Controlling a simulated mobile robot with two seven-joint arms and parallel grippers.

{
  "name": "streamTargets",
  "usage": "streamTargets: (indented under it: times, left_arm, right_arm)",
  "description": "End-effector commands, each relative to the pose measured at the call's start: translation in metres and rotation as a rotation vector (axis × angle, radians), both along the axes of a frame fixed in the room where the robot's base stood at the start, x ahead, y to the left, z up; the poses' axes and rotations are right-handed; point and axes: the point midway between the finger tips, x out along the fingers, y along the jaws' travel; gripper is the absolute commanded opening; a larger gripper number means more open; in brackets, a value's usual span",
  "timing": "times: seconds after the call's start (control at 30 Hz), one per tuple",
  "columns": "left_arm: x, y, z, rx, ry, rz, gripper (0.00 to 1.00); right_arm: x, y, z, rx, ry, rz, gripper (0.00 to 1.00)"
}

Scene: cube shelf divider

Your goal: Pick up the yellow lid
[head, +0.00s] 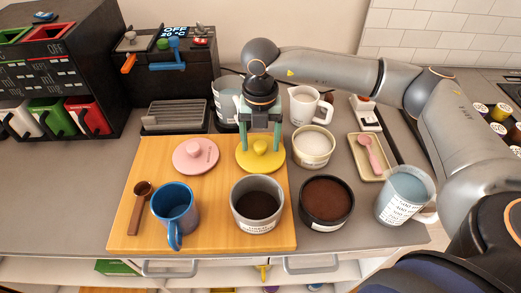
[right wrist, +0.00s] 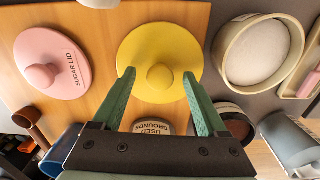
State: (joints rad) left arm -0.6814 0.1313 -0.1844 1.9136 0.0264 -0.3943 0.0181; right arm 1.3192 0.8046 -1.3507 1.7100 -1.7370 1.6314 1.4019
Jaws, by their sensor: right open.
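The yellow lid (head: 261,158) lies flat on the wooden board (head: 128,222), with its round knob up. My right gripper (head: 261,146) is open above the lid, its green fingers pointing down on both sides of the knob in the head view. In the right wrist view the lid (right wrist: 160,50) shows in front of the open fingers (right wrist: 160,95), with the knob between their lines and apart from them. I cannot tell the exact height of the fingertips above the lid. My left gripper is not in view.
The pink sugar lid (head: 195,155) lies left of the yellow lid. A used-grounds container (head: 257,220) and a blue mug (head: 175,213) stand in front. A white-filled bowl (head: 312,150) is close on the right, and a dark-filled bowl (head: 326,226) stands nearer the front edge.

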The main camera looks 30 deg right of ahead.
Motion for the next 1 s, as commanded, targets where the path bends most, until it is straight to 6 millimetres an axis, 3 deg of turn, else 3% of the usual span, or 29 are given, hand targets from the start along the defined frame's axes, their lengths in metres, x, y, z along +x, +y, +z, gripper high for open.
streamTargets:
  times: [0.3,0.9,1.0]
  left_arm:
    - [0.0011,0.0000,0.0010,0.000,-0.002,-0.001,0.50]
    - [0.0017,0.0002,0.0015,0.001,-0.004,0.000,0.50]
    - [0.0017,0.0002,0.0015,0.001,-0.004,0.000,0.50]
  right_arm:
    - [0.0000,-0.0004,-0.0062,0.000,0.000,-0.001,0.74]
    - [0.0000,-0.0004,-0.0057,0.000,0.000,-0.001,0.07]
    - [0.0000,-0.0004,-0.0056,0.001,0.000,-0.001,0.00]
